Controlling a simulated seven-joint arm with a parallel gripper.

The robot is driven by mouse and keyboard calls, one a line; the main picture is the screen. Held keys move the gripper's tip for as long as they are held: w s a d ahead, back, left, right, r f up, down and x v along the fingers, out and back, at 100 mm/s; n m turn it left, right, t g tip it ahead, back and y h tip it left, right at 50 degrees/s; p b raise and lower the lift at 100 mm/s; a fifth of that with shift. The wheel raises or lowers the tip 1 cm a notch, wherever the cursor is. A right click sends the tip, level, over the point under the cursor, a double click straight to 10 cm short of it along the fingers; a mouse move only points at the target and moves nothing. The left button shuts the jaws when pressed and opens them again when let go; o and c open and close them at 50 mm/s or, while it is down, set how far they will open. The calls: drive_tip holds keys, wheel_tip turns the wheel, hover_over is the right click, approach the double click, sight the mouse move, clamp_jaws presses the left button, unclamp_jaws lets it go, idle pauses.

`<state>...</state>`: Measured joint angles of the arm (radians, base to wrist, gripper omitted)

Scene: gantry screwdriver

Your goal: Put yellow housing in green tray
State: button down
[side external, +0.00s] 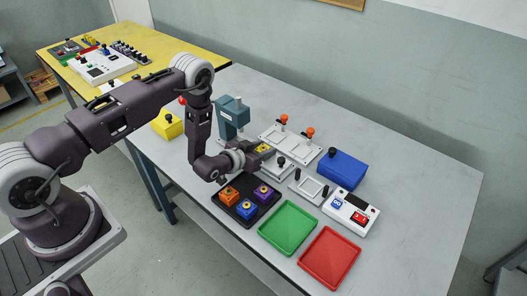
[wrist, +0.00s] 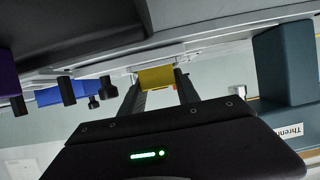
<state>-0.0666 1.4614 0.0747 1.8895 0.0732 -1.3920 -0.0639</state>
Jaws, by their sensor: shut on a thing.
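The yellow housing (side external: 262,148) is between the fingers of my gripper (side external: 257,152), which is shut on it, beside the teal press-like stand. In the wrist view, the yellow housing (wrist: 156,78) shows between the two dark fingers of my gripper (wrist: 157,88). The view is tilted, and I cannot tell how far the housing is above the fixture near it. The green tray (side external: 288,228) lies flat and empty at the front of the grey table, to the right of and below my gripper in the side view.
A black tray (side external: 225,203) holds orange, blue and purple housings between my gripper and the green tray. A red tray (side external: 330,258) is right of the green one. The teal stand (side external: 232,118), white fixture plates (side external: 290,143), a blue box (side external: 342,170) and a switch box (side external: 350,212) stand nearby.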

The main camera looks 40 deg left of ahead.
drive_tip(key=shift+r, duration=0.1)
wheel_tip(320, 180, up, 8)
drive_tip(key=shift+r, duration=0.15)
drive_tip(key=shift+s+d+r+m+h, duration=0.3)
drive_tip(key=shift+d+r, duration=0.2)
drive_tip(key=shift+d, duration=0.2)
drive_tip(key=s+d+f+m+g+h, duration=0.15)
drive_tip(key=s+d+m+h, duration=0.3)
drive_tip(key=d, duration=0.45)
drive_tip(key=m+g+h, duration=0.2)
drive_tip(key=m+h, duration=0.2)
drive_tip(key=h, duration=0.1)
hover_over(288, 228)
drive_tip(key=shift+g, duration=0.25)
wheel_tip(288, 228, down, 9)
drive_tip(key=shift+s, duration=0.1)
drive_tip(key=shift+f, duration=0.35)
drive_tip(key=shift+f, duration=0.15)
